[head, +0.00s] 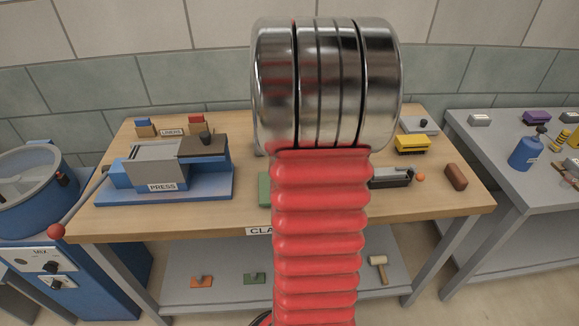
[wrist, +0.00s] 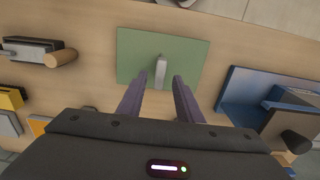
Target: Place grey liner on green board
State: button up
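The green board (wrist: 190,50) lies flat on the wooden bench in the wrist view. In the head view only its left edge (head: 264,190) shows beside my arm. A small grey piece, apparently the grey liner (wrist: 160,70), is on the green board near its middle. My gripper (wrist: 159,79) is open over the near part of the board, its fingers on either side of the grey piece with visible gaps. I cannot tell how high the fingertips are. My arm hides the gripper and most of the board in the head view.
A blue press (head: 165,170) stands left on the bench, near a liners label (head: 171,132) with a blue and a red piece. Right of my arm are a black holder (head: 392,178), a yellow block (head: 412,144) and a brown block (head: 456,177). A second bench (head: 500,190) stands further right.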

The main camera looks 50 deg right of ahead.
notch_tip(320, 180, up, 8)
jog(key=shift+f, duration=0.1)
dwell(0.8)
jog(key=w+a+r+n+t+h, duration=0.1)
jog(key=w+a+r+n, duration=0.1)
jog(key=a, duration=0.8)
jog(key=w+a+r+n+t, duration=0.1)
jog(key=w+a+n, duration=0.1)
jog(key=a, duration=0.8)
jog(key=s+a+f+n+t, duration=0.1)
jog(key=s+a+n, duration=0.2)
jog(key=a, duration=0.6)
jog(key=s+a+f+n+t+y, duration=0.1)
jog(key=s+a+f+n+t, duration=0.1)
jog(key=a, duration=0.7)
jog(key=shift+s+a+n+t, duration=0.3)
jog(key=shift+s+n, duration=0.1)
jog(key=shift+s, duration=0.5)
jog(key=shift+d, duration=0.1)
